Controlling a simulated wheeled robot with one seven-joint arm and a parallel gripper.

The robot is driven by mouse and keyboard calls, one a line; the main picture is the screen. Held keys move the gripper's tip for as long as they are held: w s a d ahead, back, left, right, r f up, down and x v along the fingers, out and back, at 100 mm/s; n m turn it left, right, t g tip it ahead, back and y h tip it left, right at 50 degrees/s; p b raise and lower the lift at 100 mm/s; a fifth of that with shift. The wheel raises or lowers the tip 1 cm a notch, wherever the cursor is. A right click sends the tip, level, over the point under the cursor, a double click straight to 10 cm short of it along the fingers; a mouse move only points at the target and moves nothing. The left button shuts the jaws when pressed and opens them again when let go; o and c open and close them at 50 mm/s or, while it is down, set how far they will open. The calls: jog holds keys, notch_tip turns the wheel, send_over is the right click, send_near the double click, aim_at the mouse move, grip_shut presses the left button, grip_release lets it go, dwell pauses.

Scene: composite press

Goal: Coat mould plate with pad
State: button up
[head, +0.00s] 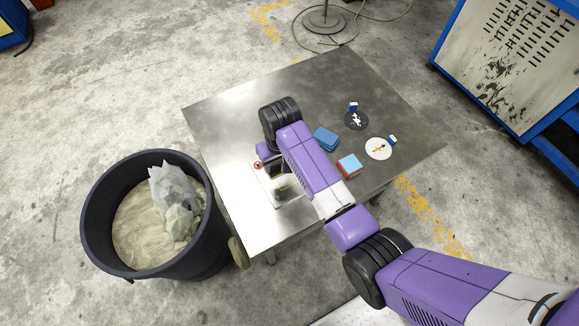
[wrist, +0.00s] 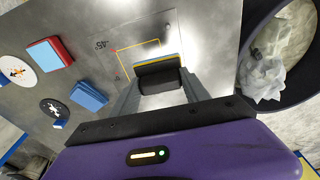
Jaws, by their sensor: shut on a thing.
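The mould plate (head: 291,196) is a pale, shiny sheet on the left front part of the steel table, partly covered by my arm. In the wrist view the plate (wrist: 135,60) shows a yellow angled outline, a "45°" mark and a red dot at a corner. My gripper (wrist: 160,88) is shut on the pad (wrist: 158,84), a dark block with a thin blue and yellow layered edge. The pad is over the plate, near the yellow outline; I cannot tell whether it touches. My arm hides most of the gripper in the head view.
A black disc (head: 357,120) and a white disc (head: 378,149), each with a blue-white tag, lie farther right. A dark bin (head: 98,205) with sacks stands left of the table (head: 225,105).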

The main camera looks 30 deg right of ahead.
aim_at(276, 164)
jog(key=f, duration=0.1)
jog(key=w+f, duration=0.1)
jog(key=f, duration=0.1)
jog(key=shift+a, duration=0.1)
jog(key=shift+w+f, duration=0.15)
jog(key=shift+w, duration=0.1)
notch_tip(276, 164, down, 5)
jog(key=b, duration=0.5)
jog(key=shift+f+b, duration=0.2)
jog(key=shift+b, duration=0.1)
jog(key=shift+f, duration=0.4)
dwell(0.4)
jog(key=shift+d+r, duration=0.1)
jog(key=shift+d, duration=1.3)
jog(key=shift+d+f, duration=0.15)
jog(key=shift+d, duration=1.35)
jog(key=shift+d+f, duration=0.15)
jog(key=shift+d, duration=1.35)
jog(key=shift+r, duration=0.1)
